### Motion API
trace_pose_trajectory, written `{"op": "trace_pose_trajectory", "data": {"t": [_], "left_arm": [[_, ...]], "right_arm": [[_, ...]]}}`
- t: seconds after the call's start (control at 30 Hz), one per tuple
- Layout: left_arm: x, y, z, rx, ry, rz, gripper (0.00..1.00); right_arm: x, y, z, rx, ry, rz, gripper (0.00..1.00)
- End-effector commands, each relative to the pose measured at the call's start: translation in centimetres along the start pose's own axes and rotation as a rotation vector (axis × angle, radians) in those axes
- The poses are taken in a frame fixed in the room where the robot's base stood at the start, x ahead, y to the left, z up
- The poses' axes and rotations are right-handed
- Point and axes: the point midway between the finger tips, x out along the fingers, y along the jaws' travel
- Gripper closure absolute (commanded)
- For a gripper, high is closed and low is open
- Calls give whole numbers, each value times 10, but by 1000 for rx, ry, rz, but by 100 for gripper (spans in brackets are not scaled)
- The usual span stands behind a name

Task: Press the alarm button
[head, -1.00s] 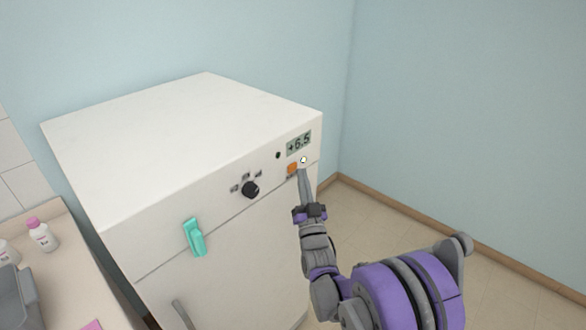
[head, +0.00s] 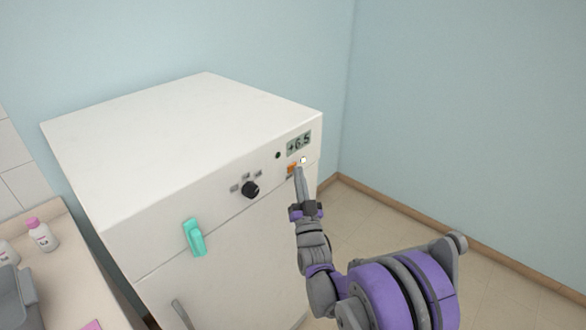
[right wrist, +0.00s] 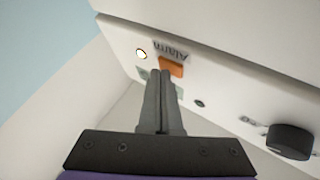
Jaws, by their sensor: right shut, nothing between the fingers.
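The alarm button is an orange square (head: 291,168) on the upper front panel of a white fridge-like cabinet (head: 190,115). In the right wrist view the shut fingertips (right wrist: 160,73) overlap the button's lower left part. I cannot tell whether they touch it. My left gripper is not in view.
Around the button are a small white round light (head: 303,160), a display reading +6.5 (head: 299,143), a dark dot (head: 278,155) and a black knob (head: 250,189). A counter with bottles (head: 41,235) stands at left.

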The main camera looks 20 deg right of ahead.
Motion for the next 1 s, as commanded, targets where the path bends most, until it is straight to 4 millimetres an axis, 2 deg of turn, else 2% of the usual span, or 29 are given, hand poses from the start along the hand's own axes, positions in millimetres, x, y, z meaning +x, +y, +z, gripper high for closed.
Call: {"op": "trace_pose_trajectory", "data": {"t": [0.47,1.0], "left_arm": [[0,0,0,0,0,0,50],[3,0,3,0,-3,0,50]], "right_arm": [[2,-1,1,0,0,0,100],[-9,7,-6,0,0,0,100]]}}
